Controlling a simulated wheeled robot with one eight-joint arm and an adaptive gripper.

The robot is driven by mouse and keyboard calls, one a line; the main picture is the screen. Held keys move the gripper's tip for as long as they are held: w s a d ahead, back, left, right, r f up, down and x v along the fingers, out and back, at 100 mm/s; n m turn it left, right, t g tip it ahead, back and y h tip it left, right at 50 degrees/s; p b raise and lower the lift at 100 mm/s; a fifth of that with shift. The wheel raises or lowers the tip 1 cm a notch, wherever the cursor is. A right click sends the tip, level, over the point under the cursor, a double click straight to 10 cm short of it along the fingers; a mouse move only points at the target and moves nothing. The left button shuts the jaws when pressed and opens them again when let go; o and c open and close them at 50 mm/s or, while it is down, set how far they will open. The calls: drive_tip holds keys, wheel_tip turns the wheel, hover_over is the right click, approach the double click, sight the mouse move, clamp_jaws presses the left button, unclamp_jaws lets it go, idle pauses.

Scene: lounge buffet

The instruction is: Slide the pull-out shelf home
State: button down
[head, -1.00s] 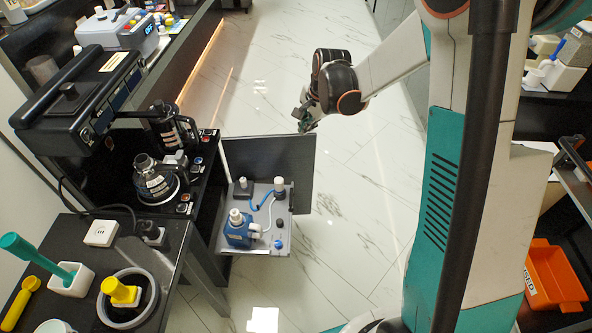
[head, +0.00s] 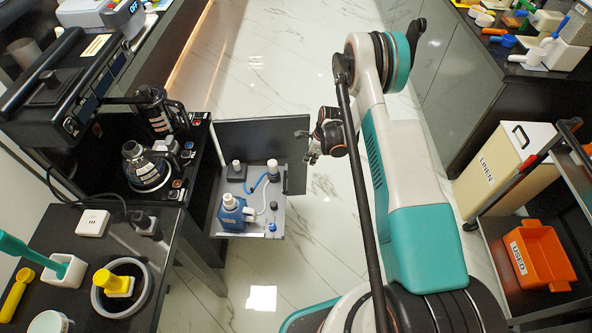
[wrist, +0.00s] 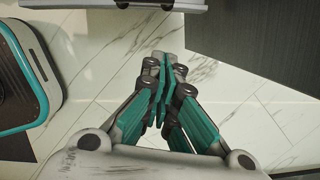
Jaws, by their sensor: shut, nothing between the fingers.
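The pull-out shelf (head: 263,234) is a grey tray, drawn out of the low black cabinet under the coffee machine in the head view. It carries a blue bottle (head: 231,214), a blue hose (head: 257,184) and small fittings. The dark cabinet door (head: 258,139) stands open along the shelf's far side. My gripper (head: 311,156) is shut and empty, right of the shelf, by the door's free edge. The wrist view shows the shut fingers (wrist: 163,72) above the floor. A grey edge with a handle (wrist: 118,4), probably the shelf front, lies ahead, apart from the fingertips.
The coffee machine (head: 75,88) and a glass carafe (head: 147,168) stand on the cabinet. A dark counter with a yellow-handled item (head: 112,282) is at front left. The marble floor (head: 310,235) right of the shelf is clear. A cart with an orange bin (head: 541,255) stands at right.

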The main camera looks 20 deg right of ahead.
drive_tip(key=w+a+f+b, duration=0.3)
drive_tip(key=a+f+b, duration=0.2)
drive_tip(key=f, duration=0.5)
drive_tip(key=shift+a+f, duration=0.2)
drive_tip(key=shift+a, duration=0.05)
drive_tip(key=shift+a, duration=0.1)
